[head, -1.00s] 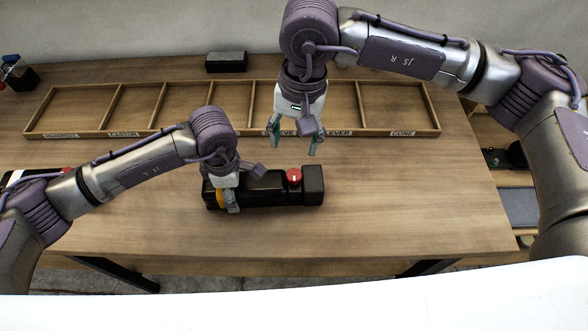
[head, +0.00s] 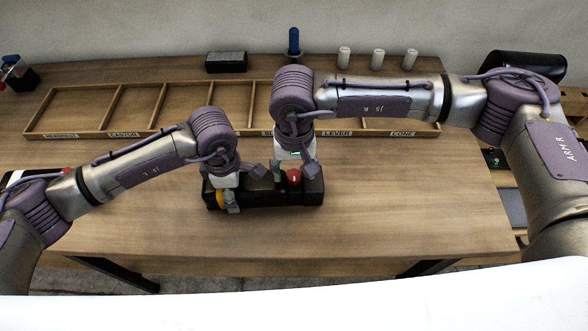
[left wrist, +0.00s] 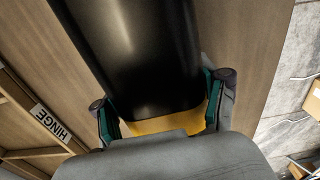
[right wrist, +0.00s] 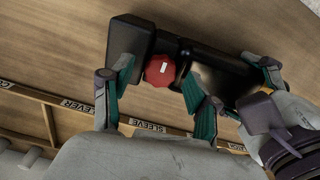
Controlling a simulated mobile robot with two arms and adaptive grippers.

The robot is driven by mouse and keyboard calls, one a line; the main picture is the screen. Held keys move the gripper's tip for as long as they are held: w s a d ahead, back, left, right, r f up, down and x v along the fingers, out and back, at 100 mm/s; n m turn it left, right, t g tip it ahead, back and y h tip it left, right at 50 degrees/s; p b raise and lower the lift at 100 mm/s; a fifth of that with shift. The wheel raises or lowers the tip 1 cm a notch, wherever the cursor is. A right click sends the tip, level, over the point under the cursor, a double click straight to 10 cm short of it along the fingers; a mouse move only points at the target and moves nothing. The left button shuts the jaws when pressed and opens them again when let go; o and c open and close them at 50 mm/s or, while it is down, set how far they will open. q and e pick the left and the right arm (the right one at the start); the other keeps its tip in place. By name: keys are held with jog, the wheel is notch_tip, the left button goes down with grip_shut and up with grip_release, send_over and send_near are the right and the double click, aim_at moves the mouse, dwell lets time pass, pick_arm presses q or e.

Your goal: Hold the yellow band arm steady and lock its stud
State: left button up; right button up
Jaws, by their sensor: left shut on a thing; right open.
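A black arm piece (head: 262,192) lies on the table, with a yellow band (head: 220,199) at its left end and a red knob-like stud (head: 294,177) with a white mark near its right end. My left gripper (head: 226,200) is shut on the yellow band, which also shows in the left wrist view (left wrist: 165,125) between the fingers. My right gripper (head: 296,172) is open above the stud. In the right wrist view the stud (right wrist: 160,71) appears between its two teal fingers, without visible grip on it.
A wooden compartment tray (head: 60,118) with labels lies behind the arm piece. A dark block (head: 226,62), a blue item (head: 294,42) and white cylinders (head: 378,59) stand at the back. The table's front right is clear.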

jog(key=shift+f, duration=0.35)
grip_shut()
